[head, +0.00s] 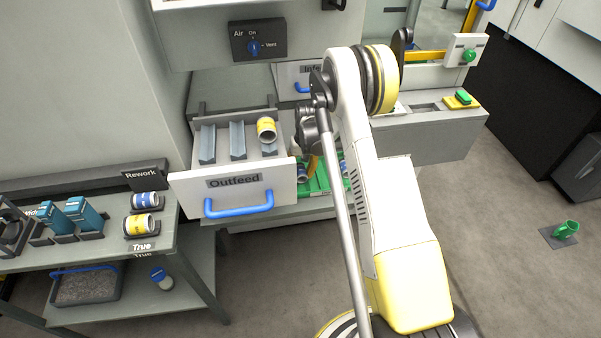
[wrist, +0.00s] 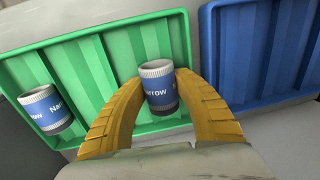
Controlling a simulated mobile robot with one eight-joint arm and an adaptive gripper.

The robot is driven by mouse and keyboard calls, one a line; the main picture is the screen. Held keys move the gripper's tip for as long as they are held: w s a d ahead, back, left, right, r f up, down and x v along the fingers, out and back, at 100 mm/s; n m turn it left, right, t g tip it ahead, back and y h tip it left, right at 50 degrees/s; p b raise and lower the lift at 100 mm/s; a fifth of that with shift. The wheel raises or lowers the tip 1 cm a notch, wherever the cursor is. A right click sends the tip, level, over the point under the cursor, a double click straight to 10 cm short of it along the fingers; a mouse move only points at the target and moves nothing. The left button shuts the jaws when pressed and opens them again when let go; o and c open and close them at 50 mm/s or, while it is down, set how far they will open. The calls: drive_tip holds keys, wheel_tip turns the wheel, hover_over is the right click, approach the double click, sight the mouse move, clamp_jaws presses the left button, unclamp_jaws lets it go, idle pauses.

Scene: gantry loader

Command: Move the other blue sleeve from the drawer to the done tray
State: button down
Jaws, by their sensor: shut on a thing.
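My gripper (wrist: 160,108) is shut on a blue sleeve (wrist: 160,88) with a white rim, lettered "Narrow". The sleeve is upright between the yellow fingers, over or in the green tray (wrist: 12,82); I cannot tell whether it touches the tray floor. Another blue "Narrow" sleeve (wrist: 46,110) lies at the left of that tray. In the head view my gripper (head: 313,163) is partly hidden behind my arm, by the green tray (head: 318,187). The open Outfeed drawer (head: 284,170) holds a yellow-banded sleeve (head: 267,129) in its right cradle; the other visible cradles are empty.
A blue tray (wrist: 206,60) stands right of the green one. The rework bench (head: 120,255) at left bears a blue-banded sleeve (head: 145,201) and a yellow-banded one (head: 139,225). The drawer front and its blue handle (head: 238,207) stick out left of my arm.

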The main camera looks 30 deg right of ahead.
drive_tip(key=c, duration=0.9)
unclamp_jaws()
drive_tip(key=shift+o, duration=0.2)
wheel_tip(320, 180, up, 12)
drive_tip(key=d, duration=0.1)
drive_tip(key=shift+s, duration=0.2)
